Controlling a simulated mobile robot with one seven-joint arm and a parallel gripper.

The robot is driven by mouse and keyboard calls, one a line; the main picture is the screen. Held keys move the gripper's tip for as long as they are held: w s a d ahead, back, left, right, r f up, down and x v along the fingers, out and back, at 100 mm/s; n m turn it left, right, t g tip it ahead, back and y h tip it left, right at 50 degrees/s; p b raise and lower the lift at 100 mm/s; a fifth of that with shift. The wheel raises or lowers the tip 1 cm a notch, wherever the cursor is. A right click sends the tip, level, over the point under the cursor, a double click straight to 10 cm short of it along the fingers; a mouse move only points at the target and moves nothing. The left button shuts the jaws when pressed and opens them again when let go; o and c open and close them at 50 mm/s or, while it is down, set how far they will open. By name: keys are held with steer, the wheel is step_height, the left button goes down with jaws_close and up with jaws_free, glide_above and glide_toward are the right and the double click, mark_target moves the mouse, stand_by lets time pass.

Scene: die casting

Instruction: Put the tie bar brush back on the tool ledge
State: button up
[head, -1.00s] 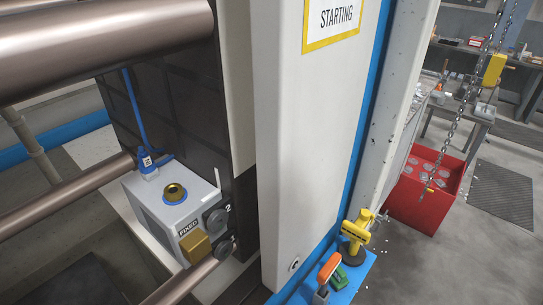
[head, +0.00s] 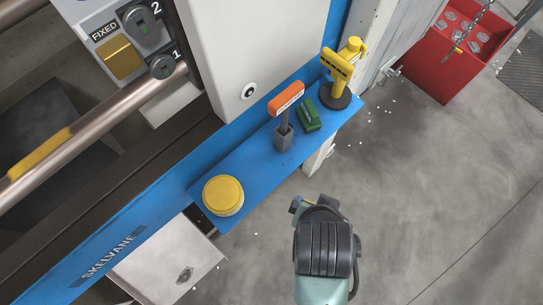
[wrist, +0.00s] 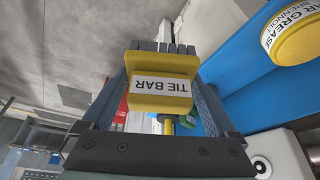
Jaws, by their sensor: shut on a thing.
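The tie bar brush shows in the wrist view as a yellow block (wrist: 160,88) with a white label reading TIE BAR, upside down. My gripper (wrist: 162,62) is shut on it, one dark finger on each side. In the head view my wrist covers the brush and the fingers. The tool ledge (head: 245,165) is a blue shelf along the machine's front. My wrist is to the right of the ledge's near half, over the floor. In the wrist view the blue ledge (wrist: 238,88) is at the right, apart from the brush.
On the ledge are a yellow grease tin (head: 223,194), an orange-handled tool in a grey holder (head: 284,137), a green block (head: 308,115) and a yellow tool on a dark round base (head: 343,70). Bare ledge lies between tin and holder. A red bin (head: 437,80) stands beyond.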

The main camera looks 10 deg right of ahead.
steer(key=p, duration=0.4)
glide_toward(258, 159)
step_height(258, 159, up, 2)
steer(key=w+d, duration=0.1)
steer(key=d, duration=0.1)
steer(key=shift+w+a+f+p, duration=0.15)
steer(key=shift+w+f+p, duration=0.1)
steer(key=shift+f, duration=0.3)
steer(key=shift+w+a+f+p, duration=0.15)
steer(key=shift+f+p, duration=0.1)
steer(key=shift+f, duration=0.3)
step_height(258, 159, down, 4)
steer(key=shift+f+p, duration=0.25)
steer(key=shift+p, duration=0.25)
steer(key=shift+w+f, duration=0.1)
steer(key=shift+w, duration=0.05)
steer(key=shift+a+f, duration=0.1)
steer(key=shift+f, duration=0.1)
steer(key=shift+f, duration=0.2)
steer(key=o, duration=0.8)
